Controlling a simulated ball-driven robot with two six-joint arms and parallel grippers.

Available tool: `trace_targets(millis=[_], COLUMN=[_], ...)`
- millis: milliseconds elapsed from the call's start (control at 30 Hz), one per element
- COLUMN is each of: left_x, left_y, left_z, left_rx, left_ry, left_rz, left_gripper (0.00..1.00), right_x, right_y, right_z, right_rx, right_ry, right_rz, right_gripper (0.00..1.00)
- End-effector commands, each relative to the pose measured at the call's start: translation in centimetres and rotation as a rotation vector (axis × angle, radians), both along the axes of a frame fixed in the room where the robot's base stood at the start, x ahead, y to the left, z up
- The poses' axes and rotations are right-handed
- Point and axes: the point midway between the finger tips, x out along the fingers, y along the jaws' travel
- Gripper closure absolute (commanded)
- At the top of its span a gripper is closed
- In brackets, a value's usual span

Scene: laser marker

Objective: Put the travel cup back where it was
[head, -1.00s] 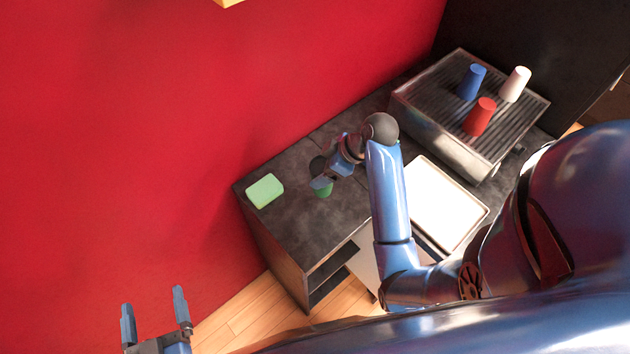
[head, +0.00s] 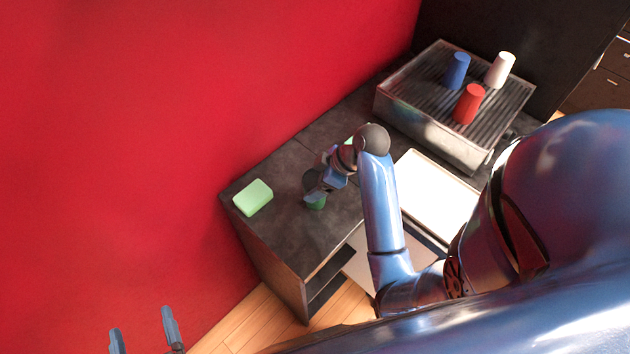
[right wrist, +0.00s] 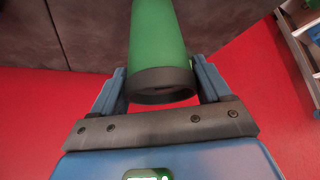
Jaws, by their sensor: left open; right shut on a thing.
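The green travel cup (right wrist: 158,40) with a dark band at its end lies between the fingers of my right gripper (right wrist: 160,72) in the right wrist view. In the head view a small green part of the cup (head: 317,203) shows below my right gripper (head: 318,187), over the dark counter (head: 300,235). My right gripper is shut on the cup and hides most of it there. I cannot tell whether the cup touches the counter. My left gripper (head: 141,325) is open and empty at the lower left, away from the counter.
A light green block (head: 253,197) sits on the counter left of the cup. A slatted metal machine (head: 425,122) at the back right bears a blue cup (head: 457,71), a red cup (head: 469,104) and a white cup (head: 500,70). A white-topped tray (head: 435,195) lies in front of it.

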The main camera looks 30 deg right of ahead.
Motion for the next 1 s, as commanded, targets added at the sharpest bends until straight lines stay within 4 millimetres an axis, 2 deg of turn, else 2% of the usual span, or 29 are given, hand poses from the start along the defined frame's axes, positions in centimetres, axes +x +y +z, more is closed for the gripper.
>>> trace_targets(millis=[167, 200, 333, 367, 767, 933, 1000], left_x=[0.0, 0.0, 0.0, 0.0, 0.0, 0.0, 0.0], left_y=[0.0, 0.0, 0.0, 0.0, 0.0, 0.0, 0.0], left_z=[-0.2, -0.2, -0.1, -0.1, -0.1, -0.5, 0.3], left_rx=[0.0, 0.0, 0.0, 0.0, 0.0, 0.0, 0.0], left_ry=[0.0, 0.0, 0.0, 0.0, 0.0, 0.0, 0.0], left_rz=[0.0, 0.0, 0.0, 0.0, 0.0, 0.0, 0.0], left_gripper=[0.07, 0.07, 0.07, 0.07, 0.07, 0.07, 0.07], right_x=[0.0, 0.0, 0.0, 0.0, -0.1, -0.8, -1.2], right_y=[0.0, 0.0, 0.0, 0.0, -0.3, -1.3, -1.9], right_z=[-0.3, -0.4, -0.3, -0.3, 0.4, 2.3, 3.8], right_rx=[0.0, 0.001, 0.001, 0.001, 0.0, -0.001, -0.001], right_ry=[0.0, 0.001, 0.001, 0.001, -0.002, -0.004, -0.002], right_rz=[-0.001, 0.0, 0.0, 0.0, -0.002, -0.004, -0.004], right_gripper=[0.35, 0.21, 0.01, 0.0, 0.0, 0.0, 0.0])
